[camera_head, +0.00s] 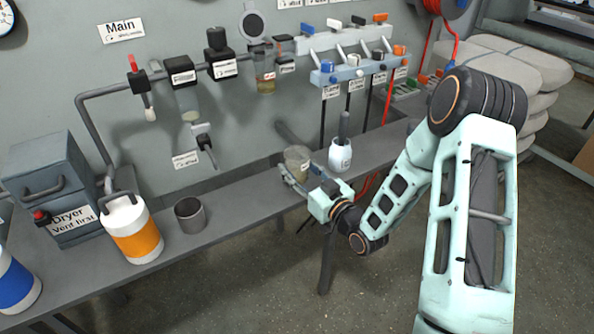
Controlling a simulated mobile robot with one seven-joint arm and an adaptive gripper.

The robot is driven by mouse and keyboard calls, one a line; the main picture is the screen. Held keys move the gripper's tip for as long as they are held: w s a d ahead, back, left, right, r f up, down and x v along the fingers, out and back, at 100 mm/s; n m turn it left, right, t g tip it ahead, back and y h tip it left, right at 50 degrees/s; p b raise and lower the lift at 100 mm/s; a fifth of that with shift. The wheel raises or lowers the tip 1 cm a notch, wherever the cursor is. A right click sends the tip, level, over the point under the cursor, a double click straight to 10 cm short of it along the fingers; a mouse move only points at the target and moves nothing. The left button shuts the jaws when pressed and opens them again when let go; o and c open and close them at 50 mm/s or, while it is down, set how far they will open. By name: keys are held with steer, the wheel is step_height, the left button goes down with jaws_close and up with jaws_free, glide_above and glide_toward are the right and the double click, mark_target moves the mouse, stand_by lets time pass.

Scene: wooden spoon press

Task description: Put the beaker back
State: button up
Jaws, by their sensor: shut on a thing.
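The beaker (298,156), a small translucent brownish cup, is upright at the middle of the grey bench. My gripper (296,174) reaches in from the right with its fingers at the beaker's lower part and is shut on it. The fingers partly hide the beaker's base, so I cannot tell whether it rests on the bench or is just above it.
A white pot (340,156) with a dark upright handle stands close right of the beaker. A grey cup (190,215), an orange-banded white bottle (133,230) and a dryer box (50,185) stand left. Bench (240,190) between cup and beaker is clear. Pipes and valves (352,67) line the wall.

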steer(key=shift+f, duration=0.3)
steer(key=o, duration=1.2)
steer(key=shift+r, duration=0.1)
steer(key=shift+r, duration=0.1)
steer(key=shift+s+d, duration=0.2)
steer(key=v, duration=1.1)
steer(key=shift+s+d+p, duration=0.1)
steer(key=shift+s+p, duration=0.15)
steer(key=shift+p, duration=0.05)
steer(key=shift+w+r, duration=0.1)
